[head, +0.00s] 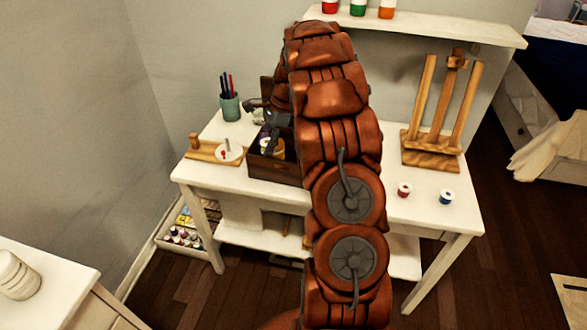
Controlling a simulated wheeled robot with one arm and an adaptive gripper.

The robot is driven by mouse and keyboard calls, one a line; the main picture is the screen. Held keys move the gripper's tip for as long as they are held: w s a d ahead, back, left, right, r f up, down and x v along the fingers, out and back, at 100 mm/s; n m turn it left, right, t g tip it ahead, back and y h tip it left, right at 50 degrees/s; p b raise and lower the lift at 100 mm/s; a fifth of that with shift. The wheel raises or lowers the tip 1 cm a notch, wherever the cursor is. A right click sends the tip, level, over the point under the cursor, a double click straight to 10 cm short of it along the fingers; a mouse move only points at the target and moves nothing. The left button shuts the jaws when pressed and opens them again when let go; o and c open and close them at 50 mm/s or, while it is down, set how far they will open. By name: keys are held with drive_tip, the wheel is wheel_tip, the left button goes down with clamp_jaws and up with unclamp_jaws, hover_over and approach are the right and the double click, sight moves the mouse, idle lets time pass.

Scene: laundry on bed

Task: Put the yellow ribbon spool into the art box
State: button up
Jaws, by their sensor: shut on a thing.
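The art box (274,168) is a brown wooden box on the white desk, partly hidden behind my arm. My gripper (271,137) is at the box's opening, pointing down, its dark fingers shut on a small pale spool with a yellowish tint, which I take for the yellow ribbon spool (271,146). The spool is at or just inside the opening; I cannot tell whether it touches the box floor. Other dark contents show in the box.
A red spool (404,189) and a blue spool (446,196) stand on the desk (420,210) at right, before a wooden easel (431,150). A brush cup (230,107) and a wooden holder (203,151) with a white disc stand left. A shelf (430,27) with jars hangs above.

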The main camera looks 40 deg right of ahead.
drive_tip(key=s+d+m+t+h+b, duration=0.15)
drive_tip(key=s+d+m, duration=0.25)
drive_tip(key=d+m, duration=0.5)
drive_tip(key=n+p, duration=0.1)
approach(293, 156)
drive_tip(key=shift+t+h, duration=0.25)
drive_tip(key=shift+t, duration=0.2)
drive_tip(key=shift+s+a+f, duration=0.65)
drive_tip(key=shift+a+f, duration=0.05)
drive_tip(key=shift+f, duration=0.3)
drive_tip(key=shift+s+a+f, duration=0.6)
drive_tip(key=shift+a+f, duration=0.1)
drive_tip(key=shift+f, duration=0.3)
drive_tip(key=shift+s+a+f, duration=0.65)
drive_tip(key=shift+a+f, duration=0.05)
drive_tip(key=shift+f, duration=0.3)
drive_tip(key=shift+f, duration=0.1)
drive_tip(key=o, duration=0.8)
drive_tip(key=shift+o, duration=0.2)
